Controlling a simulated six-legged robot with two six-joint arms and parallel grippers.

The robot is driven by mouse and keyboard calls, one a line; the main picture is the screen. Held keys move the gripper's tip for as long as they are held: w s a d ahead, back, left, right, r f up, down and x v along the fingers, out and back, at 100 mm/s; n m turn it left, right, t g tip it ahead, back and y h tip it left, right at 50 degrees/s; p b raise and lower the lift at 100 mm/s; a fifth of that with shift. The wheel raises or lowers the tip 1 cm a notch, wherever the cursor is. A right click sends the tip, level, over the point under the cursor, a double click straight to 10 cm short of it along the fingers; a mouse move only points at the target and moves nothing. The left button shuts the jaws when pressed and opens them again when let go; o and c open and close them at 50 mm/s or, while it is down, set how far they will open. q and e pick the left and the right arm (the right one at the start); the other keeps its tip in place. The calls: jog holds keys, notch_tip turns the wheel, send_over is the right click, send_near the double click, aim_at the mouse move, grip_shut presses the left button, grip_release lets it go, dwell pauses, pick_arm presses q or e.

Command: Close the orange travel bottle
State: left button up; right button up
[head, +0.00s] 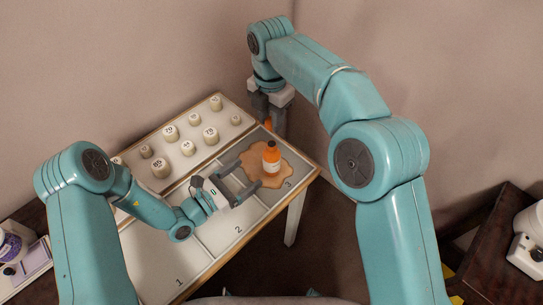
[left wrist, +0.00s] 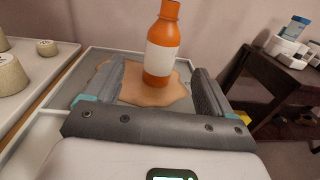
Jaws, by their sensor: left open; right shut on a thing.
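The orange travel bottle (head: 271,160) stands upright on a tan, irregular patch (head: 290,165) in compartment 3 of the tray. My right gripper (head: 271,129) is shut on a small orange cap (head: 267,125), behind the bottle. The cap is mostly hidden by the fingers.
A pale board (head: 222,123) with several numbered white cylinders lies along the wall behind the tray. Compartments 1 (head: 155,265) and 2 (head: 222,238) look empty. A dark side table (head: 490,260) with white items stands at the right.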

aim_at(265, 162)
pick_arm(q)
jog(key=shift+s+d+r, duration=0.1)
jog(key=shift+s+r, duration=0.05)
jog(key=shift+s, duration=0.2)
pick_arm(e)
jog(key=shift+s+d+r, duration=0.15)
jog(key=shift+s+r, duration=0.05)
jog(key=shift+s, duration=0.2)
pick_arm(q)
jog(key=shift+w+d, duration=0.15)
jog(key=shift+w, duration=0.25)
pick_arm(e)
jog(key=shift+w+a+f, duration=0.2)
jog(key=shift+w, duration=0.05)
pick_arm(q)
jog(key=x, duration=1)
pick_arm(e)
jog(key=shift+d, duration=0.1)
pick_arm(q)
jog(key=shift+w+d, duration=0.25)
jog(key=shift+d, duration=0.2)
pick_arm(e)
jog(key=shift+s+r, duration=0.1)
jog(key=shift+s, duration=0.05)
pick_arm(q)
jog(key=shift+w, duration=0.2)
jog(key=c, duration=1.5)
jog(key=shift+s, duration=0.1)
pick_arm(e)
jog(key=shift+f, duration=2.55)
